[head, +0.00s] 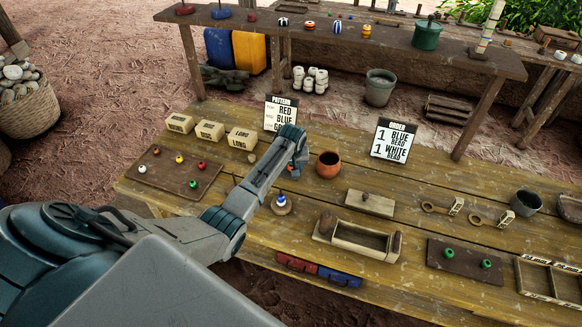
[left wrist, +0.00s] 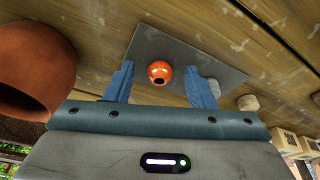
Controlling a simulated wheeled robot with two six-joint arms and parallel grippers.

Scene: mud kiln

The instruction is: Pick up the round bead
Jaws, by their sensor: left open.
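An orange-red round bead (left wrist: 159,73) with a dark hole sits on a dark flat board (left wrist: 190,52) in the left wrist view. My left gripper (left wrist: 159,66) is open, with one blue finger on each side of the bead in that view and a gap on both sides. How high the fingers are above the board I cannot tell. In the head view my left gripper (head: 296,152) is over the table, left of the clay pot (head: 328,164). My right gripper is not in view.
The clay pot also stands close at the left in the left wrist view (left wrist: 30,60). Label blocks (head: 210,131) and signs (head: 397,140) stand behind. A board of coloured beads (head: 178,182), a disc with a blue bead (head: 282,206) and a wooden tray (head: 357,238) are nearby.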

